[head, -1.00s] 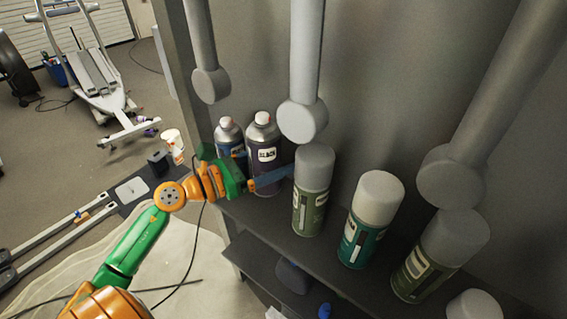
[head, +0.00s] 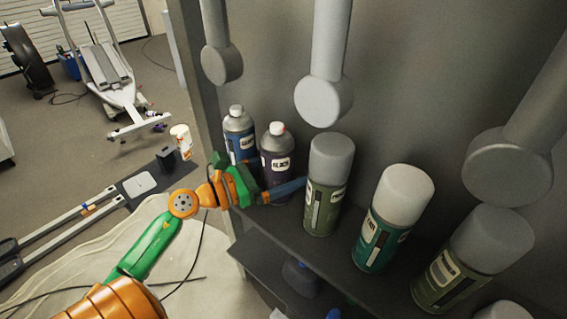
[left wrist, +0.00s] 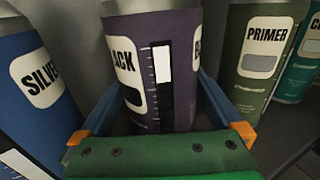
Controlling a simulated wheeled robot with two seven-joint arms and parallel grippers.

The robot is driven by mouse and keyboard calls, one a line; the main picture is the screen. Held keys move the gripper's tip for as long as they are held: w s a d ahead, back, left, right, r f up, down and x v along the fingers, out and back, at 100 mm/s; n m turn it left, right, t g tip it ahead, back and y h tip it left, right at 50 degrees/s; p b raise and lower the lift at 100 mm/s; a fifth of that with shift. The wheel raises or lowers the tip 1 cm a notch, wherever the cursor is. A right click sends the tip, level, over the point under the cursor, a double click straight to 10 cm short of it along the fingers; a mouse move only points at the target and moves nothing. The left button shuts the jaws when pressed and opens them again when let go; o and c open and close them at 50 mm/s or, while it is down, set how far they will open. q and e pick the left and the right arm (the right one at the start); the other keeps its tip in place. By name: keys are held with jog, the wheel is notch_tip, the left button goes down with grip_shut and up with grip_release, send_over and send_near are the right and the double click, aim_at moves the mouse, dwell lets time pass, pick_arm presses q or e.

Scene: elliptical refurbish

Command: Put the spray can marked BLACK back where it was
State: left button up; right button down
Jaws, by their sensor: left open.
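The purple spray can marked BLACK (head: 277,145) stands upright on the shelf, between a blue can and an olive-green can. In the left wrist view the BLACK can (left wrist: 150,60) fills the middle, with part of its label readable. My left gripper (head: 280,174) is open, with its blue fingers on either side of the can's body. In the left wrist view a small gap shows between the can and the fingers. The can's base is partly hidden by the gripper. My right gripper is not in view.
The blue can marked SILVER (left wrist: 42,80) is close on the left, and the PRIMER can (left wrist: 262,65) on the right. A teal can (head: 395,215) and further cans stand along the shelf (head: 272,228). Grey rods with round ends (head: 324,100) hang over the row.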

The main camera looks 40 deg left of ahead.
pick_arm(q)
jog(key=shift+s+a, duration=0.1)
jog(key=shift+s, duration=0.05)
jog(key=b+v, duration=0.5)
jog(key=v, duration=0.6)
jog(key=shift+s+b, duration=0.1)
jog(key=shift+b, duration=0.2)
jog(key=shift+s+a+r, duration=0.1)
jog(key=shift+s+a, duration=0.05)
jog(key=shift+s, duration=0.1)
